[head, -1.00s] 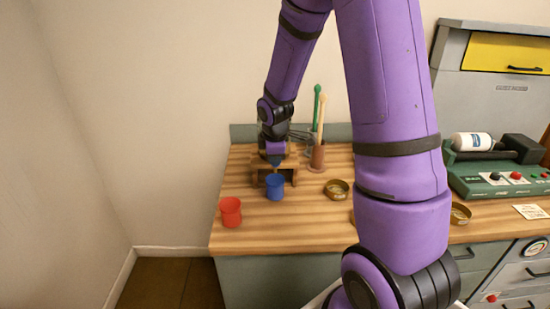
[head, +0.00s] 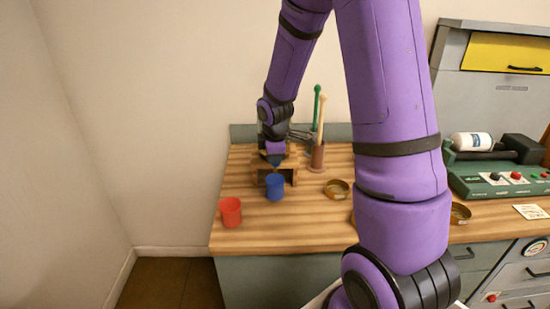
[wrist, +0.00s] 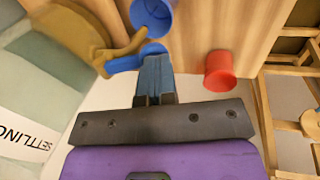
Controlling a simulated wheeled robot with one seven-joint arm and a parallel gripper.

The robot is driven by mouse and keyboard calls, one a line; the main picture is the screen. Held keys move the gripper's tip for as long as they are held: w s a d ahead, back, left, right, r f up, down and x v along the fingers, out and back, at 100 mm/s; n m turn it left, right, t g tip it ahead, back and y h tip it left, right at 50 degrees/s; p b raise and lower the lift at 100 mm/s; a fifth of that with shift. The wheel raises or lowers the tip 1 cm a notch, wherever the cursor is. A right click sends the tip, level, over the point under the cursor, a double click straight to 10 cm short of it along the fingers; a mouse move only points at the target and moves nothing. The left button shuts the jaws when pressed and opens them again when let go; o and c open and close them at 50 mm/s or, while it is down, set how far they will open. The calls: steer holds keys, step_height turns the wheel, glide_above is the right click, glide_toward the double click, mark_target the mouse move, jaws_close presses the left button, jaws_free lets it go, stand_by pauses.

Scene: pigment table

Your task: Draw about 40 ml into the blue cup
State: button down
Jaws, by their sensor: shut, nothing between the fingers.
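The blue cup (head: 275,188) stands upright on the table in front of a small wooden stand (head: 289,177). In the wrist view the blue cup (wrist: 152,14) is at the top, near the mouth of a brass tap (wrist: 98,45). The tap has a blue lever (wrist: 128,63) and sits by a tank with a partly visible "SETTLING" label (wrist: 22,130). My gripper (wrist: 154,62) is shut and empty, its blue fingertips right at the lever; I cannot tell if they touch. In the head view my gripper (head: 275,161) is above and behind the cup. The liquid level is not visible.
A red cup (head: 231,212) stands left of the blue cup, near the table's front left. A brown holder (head: 317,158) with tall tools stands right of my gripper. A brass dish (head: 337,189) lies to the right.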

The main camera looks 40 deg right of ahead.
steer(key=shift+r, duration=1.25)
steer(key=w+d+v, duration=0.1)
steer(key=v, duration=1.2)
steer(key=shift+r, duration=0.25)
steer(key=shift+w, duration=0.1)
